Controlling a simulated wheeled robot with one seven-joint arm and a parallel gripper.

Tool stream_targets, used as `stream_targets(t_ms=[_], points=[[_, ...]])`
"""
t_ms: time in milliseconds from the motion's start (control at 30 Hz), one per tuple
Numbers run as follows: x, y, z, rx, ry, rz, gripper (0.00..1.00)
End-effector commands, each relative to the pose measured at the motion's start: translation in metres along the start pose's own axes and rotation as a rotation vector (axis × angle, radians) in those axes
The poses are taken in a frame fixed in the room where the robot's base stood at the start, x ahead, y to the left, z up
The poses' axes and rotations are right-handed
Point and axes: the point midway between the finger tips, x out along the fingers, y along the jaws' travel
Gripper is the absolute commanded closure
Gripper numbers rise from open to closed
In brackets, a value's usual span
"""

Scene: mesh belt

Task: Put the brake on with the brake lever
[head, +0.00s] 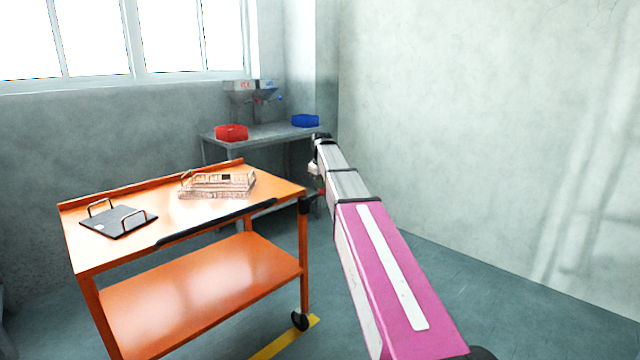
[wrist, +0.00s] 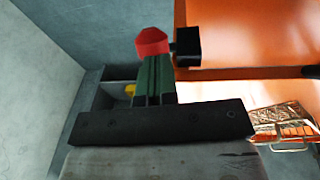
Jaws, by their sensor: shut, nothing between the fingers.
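The cart is orange, and its upper shelf (head: 160,218) shows in the head view. A black bracket (head: 307,204) sits at its near right corner and shows as a black block in the wrist view (wrist: 187,47). A red piece, apparently the brake lever's end (wrist: 152,42), is just left of that block; a small red patch also shows in the head view (head: 321,191). My gripper (wrist: 155,62) is shut and empty, its dark green fingers pointing at the red piece. They overlap it in the picture; I cannot tell if they touch. The lever's lower part is hidden.
A wire basket (head: 217,186) and a black tray with handles (head: 118,221) lie on the upper shelf. Behind stands a grey bench (head: 265,131) with a red bin (head: 231,132) and a blue bin (head: 305,120).

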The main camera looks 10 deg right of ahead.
Motion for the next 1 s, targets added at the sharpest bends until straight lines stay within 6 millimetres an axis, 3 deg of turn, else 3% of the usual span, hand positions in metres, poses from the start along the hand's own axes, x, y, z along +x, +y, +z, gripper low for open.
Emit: stream_targets(t_ms=[467,1000], points=[[0.008,-0.002,0.018,0.014,0.118,0.0,1.0],[0.052,-0.007,0.063,0.065,0.578,0.0,1.0]])
